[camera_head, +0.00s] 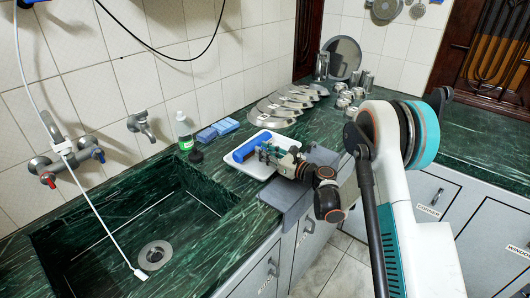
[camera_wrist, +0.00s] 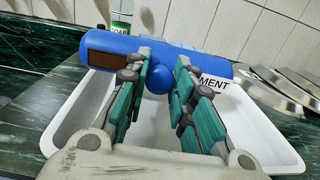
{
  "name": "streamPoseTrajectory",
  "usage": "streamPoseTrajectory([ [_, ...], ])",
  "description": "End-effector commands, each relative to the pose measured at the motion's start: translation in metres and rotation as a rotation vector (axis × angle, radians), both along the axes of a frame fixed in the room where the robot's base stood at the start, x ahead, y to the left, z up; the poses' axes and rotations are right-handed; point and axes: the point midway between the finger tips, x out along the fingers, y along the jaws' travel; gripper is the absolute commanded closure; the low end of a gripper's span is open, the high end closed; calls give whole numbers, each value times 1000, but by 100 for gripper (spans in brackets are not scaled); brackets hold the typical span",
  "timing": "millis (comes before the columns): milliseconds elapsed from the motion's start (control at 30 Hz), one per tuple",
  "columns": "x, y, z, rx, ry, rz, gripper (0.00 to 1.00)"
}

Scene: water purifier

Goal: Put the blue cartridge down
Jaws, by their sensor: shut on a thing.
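The blue cartridge (camera_wrist: 120,50) lies crosswise in front of my gripper (camera_wrist: 162,82) in the wrist view, with the teal-padded fingers closed around its short blue stem. A white label with black letters, partly hidden by a finger, shows at its right. In the head view the cartridge (camera_head: 251,146) is over the back left part of a white tray (camera_head: 262,173) on the green counter. My gripper (camera_head: 268,152) reaches in from the right over the tray. I cannot tell whether the cartridge touches the tray. The tray (camera_wrist: 75,125) looks otherwise empty.
A sink (camera_head: 150,235) is left of the tray. A soap bottle (camera_head: 183,130), a dark small item (camera_head: 196,156) and blue sponges (camera_head: 217,129) stand behind it. Stacked metal plates or lids (camera_head: 280,108) and metal cups (camera_head: 350,95) fill the counter at the back right.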

Motion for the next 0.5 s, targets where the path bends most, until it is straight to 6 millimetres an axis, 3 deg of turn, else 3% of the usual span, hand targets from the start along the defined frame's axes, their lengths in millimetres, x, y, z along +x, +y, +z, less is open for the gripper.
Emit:
streamPoseTrajectory([
  [400, 0, 0, -9, 0, 0, 0, 100],
  [433, 0, 0, -9, 0, 0, 0, 73],
  [500, 0, 0, -9, 0, 0, 0, 57],
])
